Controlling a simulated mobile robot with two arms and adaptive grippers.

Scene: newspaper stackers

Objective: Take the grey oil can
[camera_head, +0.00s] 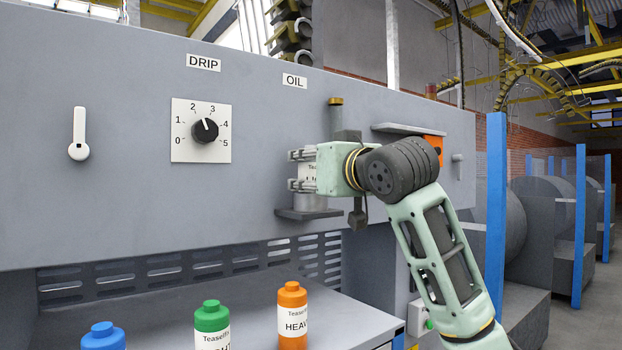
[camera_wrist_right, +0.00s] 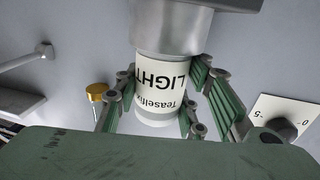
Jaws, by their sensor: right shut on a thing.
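The grey oil can (camera_head: 308,202) stands upright on a small dark ledge (camera_head: 295,214) on the grey panel, under the OIL label. In the right wrist view the can (camera_wrist_right: 172,38) appears upside down, with a white label reading "Teaselfix LIGHT". My right gripper (camera_head: 303,170) has its fingers on both sides of the can, shut on it at label height. The right gripper's green-padded fingers (camera_wrist_right: 160,112) also show in the wrist view. The can's base appears to touch the ledge. My left gripper is not in view.
Blue (camera_head: 103,337), green (camera_head: 212,325) and orange (camera_head: 292,315) bottles stand on the lower shelf (camera_head: 345,320). The panel carries a DRIP dial (camera_head: 204,130) and a white lever (camera_head: 78,135). A gold-capped fitting (camera_head: 335,101) and another ledge (camera_head: 408,128) are close to my right arm.

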